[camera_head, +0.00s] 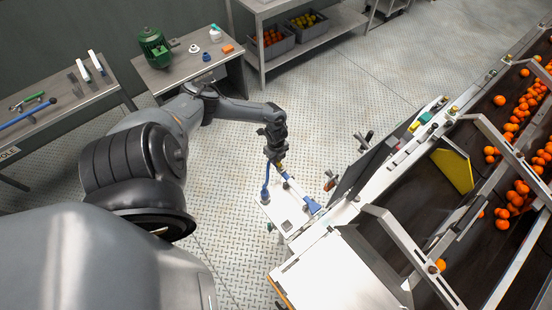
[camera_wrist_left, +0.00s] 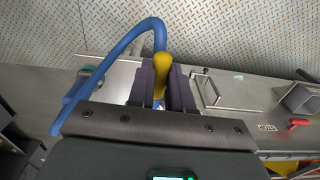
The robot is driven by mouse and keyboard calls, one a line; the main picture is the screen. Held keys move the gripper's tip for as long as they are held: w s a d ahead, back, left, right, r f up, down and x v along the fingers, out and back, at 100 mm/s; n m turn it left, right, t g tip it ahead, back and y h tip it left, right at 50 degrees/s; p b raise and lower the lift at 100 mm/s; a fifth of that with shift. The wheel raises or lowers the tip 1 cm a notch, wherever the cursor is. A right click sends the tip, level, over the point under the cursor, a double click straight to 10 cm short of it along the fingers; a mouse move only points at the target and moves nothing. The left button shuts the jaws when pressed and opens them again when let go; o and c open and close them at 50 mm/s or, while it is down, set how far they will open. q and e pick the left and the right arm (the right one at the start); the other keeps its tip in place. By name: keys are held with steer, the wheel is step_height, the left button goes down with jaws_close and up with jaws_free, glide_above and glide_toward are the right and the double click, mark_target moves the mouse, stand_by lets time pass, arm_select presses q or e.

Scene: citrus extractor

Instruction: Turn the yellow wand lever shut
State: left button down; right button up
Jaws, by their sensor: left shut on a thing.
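The yellow wand lever (camera_wrist_left: 162,68) stands between the fingers of my left gripper (camera_wrist_left: 160,88) in the left wrist view. The gripper is shut on it, and only the lever's upper part shows above the dark fingers. A blue hose (camera_wrist_left: 128,42) loops up behind the lever and runs down to the left. In the head view my left gripper (camera_head: 277,158) points down at the lever above a small white side shelf (camera_head: 288,212). A blue wand part (camera_head: 310,204) slopes down to the right below it. My right gripper is not in view.
The conveyor (camera_head: 370,238) with oranges (camera_head: 517,193) runs along the right. A dark panel (camera_head: 362,165) stands close to the right of the shelf. A workbench (camera_head: 205,72) with a green motor (camera_head: 153,46) is at the back left. The metal floor (camera_head: 330,85) behind is clear.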

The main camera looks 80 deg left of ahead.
arm_select(q)
steer(key=shift+w+d+m+b, duration=0.35)
steer(key=shift+w+m+b, duration=0.5)
steer(key=shift+m+b, duration=1.8)
steer(key=shift+w+d+m+b, duration=0.4)
steer(key=shift+w+m+b, duration=0.45)
steer(key=shift+m+b, duration=1.75)
steer(key=shift+w+d+m+b, duration=0.35)
steer(key=shift+w+m+b, duration=0.9)
steer(key=shift+m, duration=2.3)
steer(key=shift+s+b, duration=0.4)
steer(key=c, duration=1)
jaws_free()
steer(key=shift+r, duration=0.15)
